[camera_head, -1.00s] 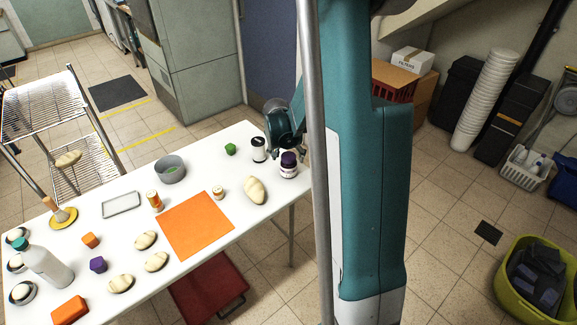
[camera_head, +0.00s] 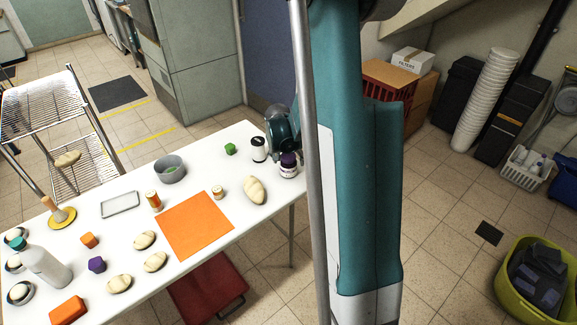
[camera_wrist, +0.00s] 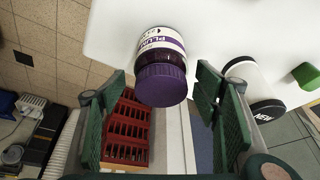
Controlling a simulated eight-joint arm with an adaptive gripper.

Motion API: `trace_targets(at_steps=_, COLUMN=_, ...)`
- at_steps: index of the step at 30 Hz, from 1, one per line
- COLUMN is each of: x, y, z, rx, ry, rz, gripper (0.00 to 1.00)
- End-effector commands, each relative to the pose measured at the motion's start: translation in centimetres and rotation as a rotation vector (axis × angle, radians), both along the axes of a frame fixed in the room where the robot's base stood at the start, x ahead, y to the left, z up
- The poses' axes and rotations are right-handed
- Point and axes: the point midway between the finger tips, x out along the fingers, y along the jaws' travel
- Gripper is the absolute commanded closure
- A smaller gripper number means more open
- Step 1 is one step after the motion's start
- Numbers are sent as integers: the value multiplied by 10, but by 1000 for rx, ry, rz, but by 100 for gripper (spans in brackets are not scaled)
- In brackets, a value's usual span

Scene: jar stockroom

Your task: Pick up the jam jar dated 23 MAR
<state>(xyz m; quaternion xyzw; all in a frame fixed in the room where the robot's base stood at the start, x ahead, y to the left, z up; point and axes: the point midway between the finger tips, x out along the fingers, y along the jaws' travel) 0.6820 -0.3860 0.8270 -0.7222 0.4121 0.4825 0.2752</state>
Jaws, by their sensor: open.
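A jar with a purple lid and a white label reading "PLUM" (camera_wrist: 160,68) stands at the table's far right end; it also shows in the head view (camera_head: 288,166).
A red crate (camera_wrist: 127,130) stands below.

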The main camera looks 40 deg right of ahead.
Motion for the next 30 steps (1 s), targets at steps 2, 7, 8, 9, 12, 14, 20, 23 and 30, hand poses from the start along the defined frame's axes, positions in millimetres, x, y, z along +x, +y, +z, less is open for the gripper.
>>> trace_targets(at_steps=2, x=1, y=-2, z=-8, rx=0, ry=0, rz=0, gripper=38)
trace_targets(at_steps=7, x=6, y=-7, z=-26, rx=0, ry=0, rz=0, gripper=38)
trace_targets(at_steps=8, x=6, y=-8, z=-28, rx=0, ry=0, rz=0, gripper=38)
trace_targets(at_steps=9, x=7, y=-9, z=-31, rx=0, ry=0, rz=0, gripper=38)
trace_targets(at_steps=12, x=8, y=-12, z=-38, rx=0, ry=0, rz=0, gripper=38)
trace_targets(at_steps=14, x=9, y=-13, z=-41, rx=0, ry=0, rz=-1, gripper=38)
trace_targets(at_steps=20, x=9, y=-14, z=-43, rx=0, ry=0, rz=0, gripper=38)
trace_targets(at_steps=23, x=9, y=-14, z=-43, rx=0, ry=0, rz=0, gripper=38)
trace_targets(at_steps=30, x=9, y=-14, z=-43, rx=0, ry=0, rz=0, gripper=38)
